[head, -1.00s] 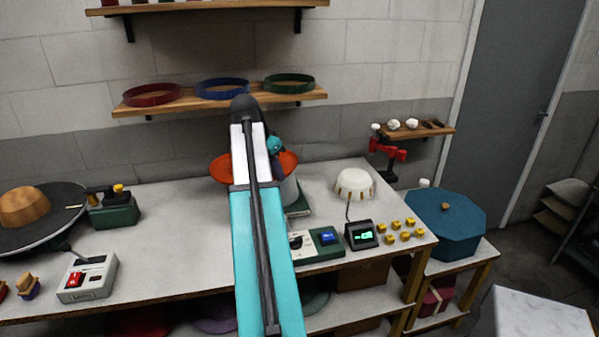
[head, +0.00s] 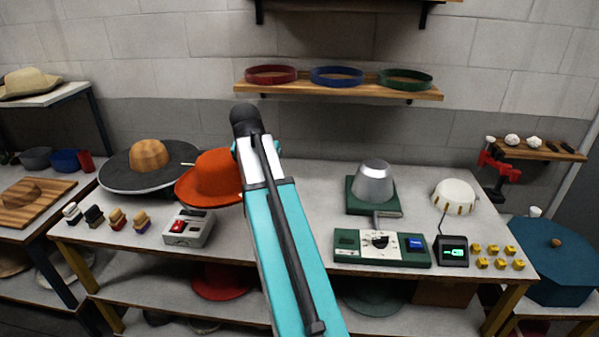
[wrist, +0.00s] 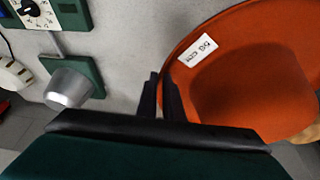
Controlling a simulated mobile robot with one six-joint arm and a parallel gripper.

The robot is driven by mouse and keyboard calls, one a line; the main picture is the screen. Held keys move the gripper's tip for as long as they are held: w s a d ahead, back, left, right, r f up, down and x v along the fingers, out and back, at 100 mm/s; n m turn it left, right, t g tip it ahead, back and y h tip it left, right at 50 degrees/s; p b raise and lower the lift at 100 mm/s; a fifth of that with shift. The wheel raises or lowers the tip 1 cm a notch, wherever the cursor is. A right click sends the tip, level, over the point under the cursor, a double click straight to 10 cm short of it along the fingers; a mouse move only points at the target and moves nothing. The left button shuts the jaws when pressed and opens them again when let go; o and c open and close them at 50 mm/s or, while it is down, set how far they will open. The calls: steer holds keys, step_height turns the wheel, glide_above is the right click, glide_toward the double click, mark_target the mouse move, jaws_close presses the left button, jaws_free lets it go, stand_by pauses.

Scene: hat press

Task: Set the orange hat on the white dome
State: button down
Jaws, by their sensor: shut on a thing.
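The orange hat (head: 212,180) is held in the air by its brim, crown up and a little tilted, near the wide dark-brimmed hat stand. In the wrist view the hat (wrist: 262,85) fills the right side, with a white label on its brim. My gripper (wrist: 162,88) is shut on the brim's edge; in the head view my arm hides the fingers. The white dome (head: 453,197), with small gold pegs round its rim, stands on the table at the right, well away from the hat. It also shows cut off at the left of the wrist view (wrist: 12,74).
A silver block (head: 373,182) on a green base stands between hat and dome. A control panel (head: 380,247), small display (head: 451,251) and yellow cubes lie before it. A red-buttoned box (head: 188,228) is below the hat. A shelf with hoops (head: 338,90) hangs above.

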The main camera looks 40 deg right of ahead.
mark_target(202, 197)
steer(key=w+a+n, duration=0.2)
steer(key=a, duration=0.4)
steer(key=w+a+f+n+t+y, duration=0.1)
steer(key=w+a+n, duration=0.1)
steer(key=a, duration=0.4)
steer(key=w+a+n, duration=0.2)
steer(key=a, duration=0.4)
steer(key=shift+w+a+f+t+y+b, duration=0.1)
steer(key=shift+a+f+t+y+b, duration=0.05)
steer(key=shift+f+t+y+b, duration=0.2)
steer(key=a+f+n+y+b, duration=0.1)
steer(key=a+n, duration=0.1)
steer(key=a, duration=0.5)
steer(key=w+a+f+n+b, duration=0.1)
steer(key=a+f+n, duration=0.1)
steer(key=a, duration=0.6)
steer(key=shift+a+n+t+y+b, duration=0.3)
steer(key=shift+n+t+y+b, duration=0.1)
steer(key=shift+n, duration=0.1)
steer(key=shift+a+f, duration=0.1)
steer(key=shift+a, duration=0.05)
